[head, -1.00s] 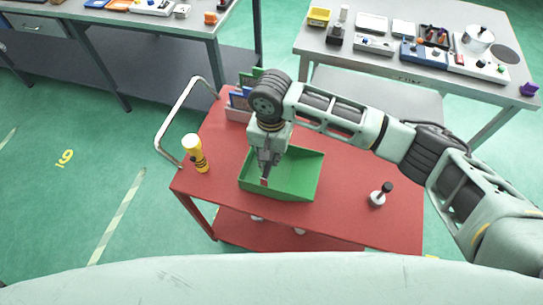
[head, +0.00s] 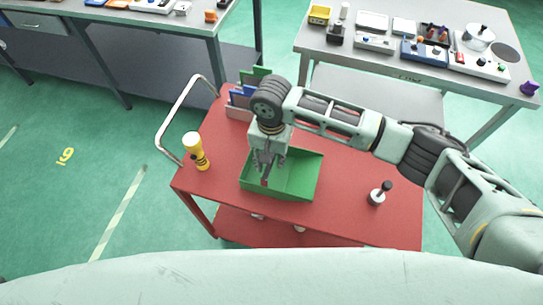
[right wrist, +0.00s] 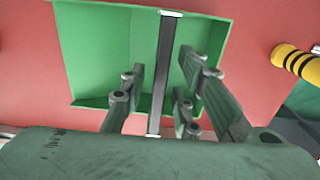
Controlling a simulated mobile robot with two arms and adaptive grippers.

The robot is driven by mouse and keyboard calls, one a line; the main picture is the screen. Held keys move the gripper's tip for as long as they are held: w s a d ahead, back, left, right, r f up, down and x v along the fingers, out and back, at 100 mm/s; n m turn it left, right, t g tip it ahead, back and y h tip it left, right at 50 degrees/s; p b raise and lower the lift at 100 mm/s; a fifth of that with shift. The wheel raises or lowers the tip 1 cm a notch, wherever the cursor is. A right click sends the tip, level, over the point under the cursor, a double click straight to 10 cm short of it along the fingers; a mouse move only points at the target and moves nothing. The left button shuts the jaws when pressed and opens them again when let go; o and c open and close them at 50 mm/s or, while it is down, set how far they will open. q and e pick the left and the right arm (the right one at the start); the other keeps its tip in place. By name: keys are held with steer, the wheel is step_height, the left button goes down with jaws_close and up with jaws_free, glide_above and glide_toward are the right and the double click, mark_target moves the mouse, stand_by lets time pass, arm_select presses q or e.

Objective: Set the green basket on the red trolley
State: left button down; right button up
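The green basket (head: 300,175) sits on the red trolley (head: 340,215), towards the middle of its top. It also shows in the right wrist view (right wrist: 95,55), where a dark bar (right wrist: 163,75) with pale ends, looking like its handle, spans it. My right gripper (head: 267,172) is over the basket's left part. In the right wrist view its fingers (right wrist: 160,85) stand on both sides of the bar, with gaps showing between them and it. The gripper looks open. The fingertips' exact height over the basket floor is hard to tell. My left gripper is not in view.
On the trolley, a yellow-and-black torch-like object (head: 196,150) stands left of the basket, a dark-knobbed piece (head: 380,193) stands right, and upright blue and green panels (head: 243,97) are behind. A grey table (head: 395,67) with several items stands beyond. A pale handle rail (head: 170,120) edges the trolley's left.

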step_height(320, 180, up, 12)
steer(key=b, duration=0.2)
steer(key=shift+r, duration=0.2)
steer(key=shift+s+f, duration=0.1)
stand_by(0.5)
